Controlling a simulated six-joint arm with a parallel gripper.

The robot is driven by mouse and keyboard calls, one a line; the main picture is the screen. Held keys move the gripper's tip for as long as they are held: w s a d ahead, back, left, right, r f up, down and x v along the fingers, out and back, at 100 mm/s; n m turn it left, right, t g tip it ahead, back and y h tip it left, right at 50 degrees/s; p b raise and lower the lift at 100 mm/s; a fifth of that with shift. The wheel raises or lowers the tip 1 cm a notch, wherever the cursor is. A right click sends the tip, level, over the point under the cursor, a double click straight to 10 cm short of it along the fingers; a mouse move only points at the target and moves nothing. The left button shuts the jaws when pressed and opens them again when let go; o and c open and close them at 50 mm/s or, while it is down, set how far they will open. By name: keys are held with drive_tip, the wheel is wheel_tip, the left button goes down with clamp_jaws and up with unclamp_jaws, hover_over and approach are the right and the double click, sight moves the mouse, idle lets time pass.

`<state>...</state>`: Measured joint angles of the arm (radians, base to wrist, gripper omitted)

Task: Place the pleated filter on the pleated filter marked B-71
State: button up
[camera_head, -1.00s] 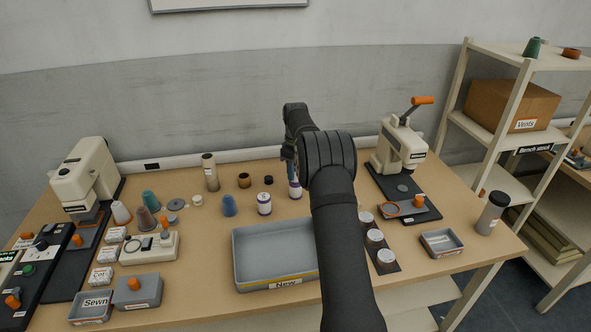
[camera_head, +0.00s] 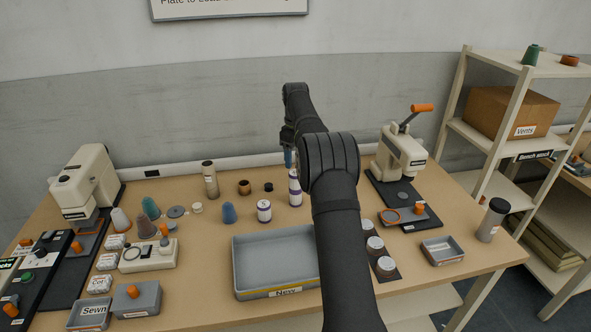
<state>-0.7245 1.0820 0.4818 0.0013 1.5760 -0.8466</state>
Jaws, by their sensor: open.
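Two white pleated filters with purple bands appear stacked one on the other left of my arm, an upper filter (camera_head: 294,178) on a lower filter (camera_head: 295,199). The stack looks upright; my arm partly covers its right side. Another white and purple filter (camera_head: 264,211) stands alone to the left. The markings are too small to read, so I cannot tell which is B-71. My gripper (camera_head: 289,160) is open just above and slightly left of the stack's top, apparently clear of it. My arm hides part of the gripper.
A grey tray labelled New (camera_head: 275,242) lies in front of the filters. A press (camera_head: 401,160) stands to the right, and round jars (camera_head: 375,246) sit beside my arm.

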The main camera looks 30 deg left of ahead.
sight(295, 181)
drive_tip(key=shift+r, duration=1.7)
wheel_tip(295, 181, down, 13)
drive_tip(key=shift+r, duration=2.4)
